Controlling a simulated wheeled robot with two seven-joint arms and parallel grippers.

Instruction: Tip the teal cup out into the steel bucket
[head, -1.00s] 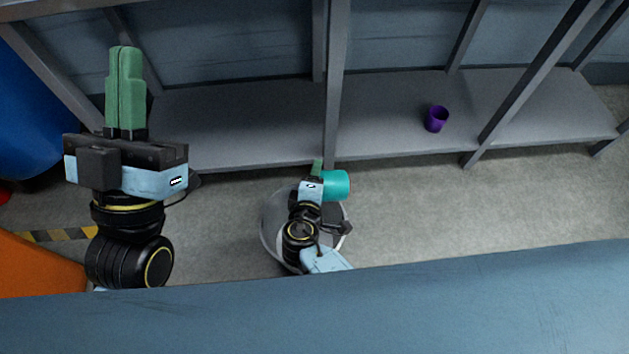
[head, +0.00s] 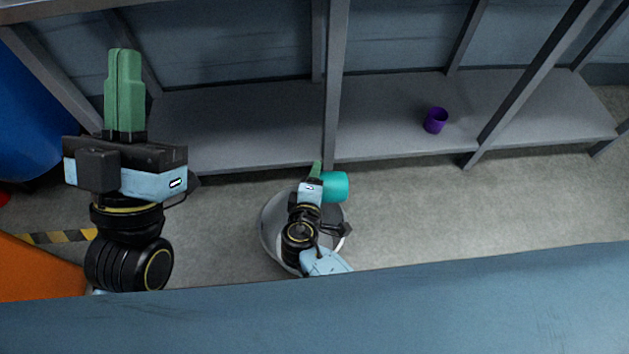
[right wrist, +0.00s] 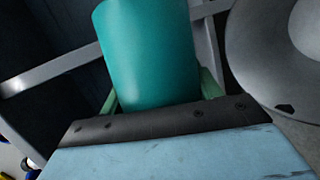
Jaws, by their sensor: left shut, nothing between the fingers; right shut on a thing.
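The teal cup (head: 335,186) is in my right gripper (head: 318,172), above the far right part of the steel bucket's rim in the head view. The cup looks tilted onto its side there; its opening is hard to make out. In the right wrist view the cup (right wrist: 150,55) stands between the green fingers, which are shut on it. The steel bucket (head: 270,232) is on the floor, partly hidden under my right arm. Its pale curved surface also shows in the right wrist view (right wrist: 255,60). My left gripper (head: 124,60) is shut and empty, well left of the bucket.
A grey shelf (head: 240,125) with upright posts runs behind the bucket. A purple cup (head: 436,120) stands on it at the right. An orange object (head: 35,268) and a blue drum (head: 35,120) are at the left. The floor right of the bucket is clear.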

